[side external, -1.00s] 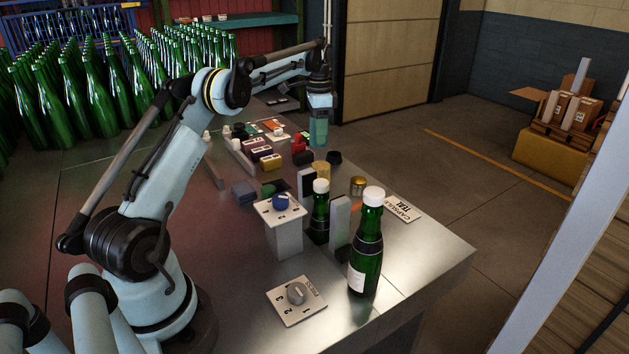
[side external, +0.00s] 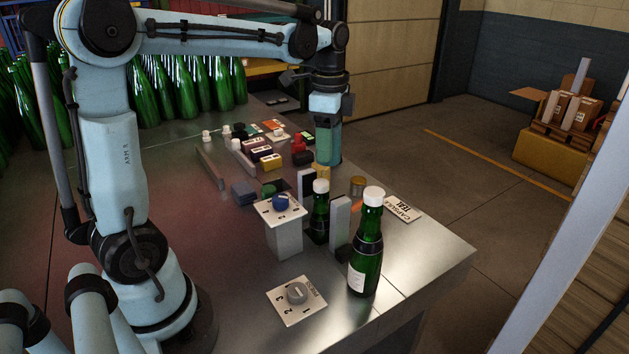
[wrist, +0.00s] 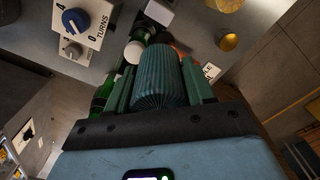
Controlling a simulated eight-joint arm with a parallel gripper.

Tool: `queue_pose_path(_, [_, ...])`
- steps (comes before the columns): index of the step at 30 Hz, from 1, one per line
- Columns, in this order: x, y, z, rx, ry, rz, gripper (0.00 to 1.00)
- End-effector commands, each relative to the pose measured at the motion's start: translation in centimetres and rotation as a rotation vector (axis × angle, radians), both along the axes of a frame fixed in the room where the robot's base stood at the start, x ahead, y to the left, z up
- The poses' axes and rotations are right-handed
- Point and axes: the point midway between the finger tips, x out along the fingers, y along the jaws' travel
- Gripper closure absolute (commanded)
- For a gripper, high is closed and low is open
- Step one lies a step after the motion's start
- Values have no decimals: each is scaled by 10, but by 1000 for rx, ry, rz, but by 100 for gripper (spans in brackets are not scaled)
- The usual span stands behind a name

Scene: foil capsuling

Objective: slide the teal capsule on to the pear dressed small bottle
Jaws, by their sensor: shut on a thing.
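My gripper (side external: 328,148) is shut on the teal capsule, a ribbed sleeve (wrist: 158,80) that fills the space between the green fingers in the wrist view. In the side external view it hangs above the far right part of the table, behind the bottles and apart from them. A smaller green bottle (side external: 319,226) with a white top stands upright between two grey upright blocks. A larger green bottle (side external: 366,265) with a white top and dark neck band stands at the front right. I cannot make out a pear on either bottle.
A pedestal with a blue knob (side external: 281,202) stands left of the smaller bottle. A dial plate (side external: 297,299) lies at the front. Small coloured items crowd the table's back.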

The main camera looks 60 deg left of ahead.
Motion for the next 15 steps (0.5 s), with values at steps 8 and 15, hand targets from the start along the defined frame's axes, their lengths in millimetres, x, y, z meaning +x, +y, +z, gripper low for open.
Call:
queue_pose_path(8, [-24, -20, -3, 0, 0, -61, 75])
queue_pose_path(15, [-25, -21, -3, 0, 0, -64, 75])
